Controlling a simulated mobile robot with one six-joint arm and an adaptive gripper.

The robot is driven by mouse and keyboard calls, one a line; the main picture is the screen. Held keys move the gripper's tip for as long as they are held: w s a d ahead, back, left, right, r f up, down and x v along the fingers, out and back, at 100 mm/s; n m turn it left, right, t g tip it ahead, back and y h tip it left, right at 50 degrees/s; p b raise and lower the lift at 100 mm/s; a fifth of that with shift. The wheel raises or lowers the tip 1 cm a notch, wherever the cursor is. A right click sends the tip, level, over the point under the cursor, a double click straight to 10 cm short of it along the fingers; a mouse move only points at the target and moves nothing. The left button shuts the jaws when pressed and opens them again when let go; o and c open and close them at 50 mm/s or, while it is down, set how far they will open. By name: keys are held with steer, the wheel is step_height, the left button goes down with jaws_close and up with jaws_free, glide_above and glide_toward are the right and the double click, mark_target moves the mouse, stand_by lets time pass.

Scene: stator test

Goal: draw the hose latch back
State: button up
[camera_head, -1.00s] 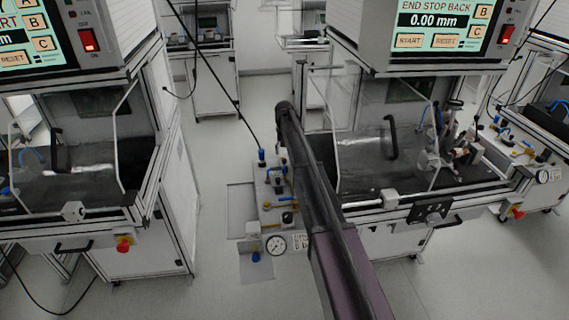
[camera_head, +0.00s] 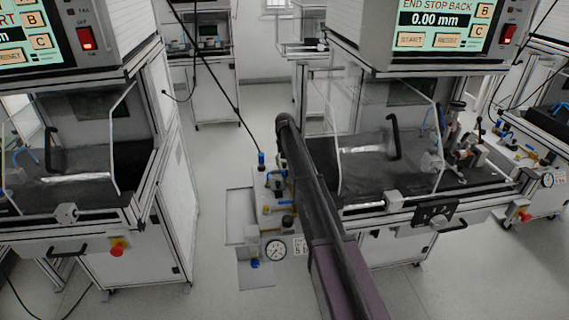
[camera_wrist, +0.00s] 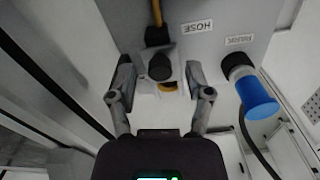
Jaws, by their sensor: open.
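In the wrist view my gripper (camera_wrist: 160,88) is open, one finger on each side of a dark round fitting (camera_wrist: 160,67) below the upside-down label HOSE (camera_wrist: 198,27). A yellow hose or rod (camera_wrist: 157,14) runs up from the fitting. A small yellow-orange part (camera_wrist: 169,88) shows just below it, between the fingers. I cannot tell which part is the latch, or whether a finger touches the fitting. In the head view my arm crosses in front of the hose panel (camera_head: 267,228), and my gripper is not visible there.
A blue cylinder (camera_wrist: 257,97) with a black cable stands by the label PARK (camera_wrist: 240,40), right of the right finger. In the head view a round gauge (camera_head: 275,250) sits on the panel front. Test benches stand left and right, with open floor (camera_head: 225,285) between them.

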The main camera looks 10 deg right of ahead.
mark_target(286, 166)
jaws_close()
steer(key=shift+s, duration=1.75)
jaws_free()
steer(key=shift+w, duration=0.1)
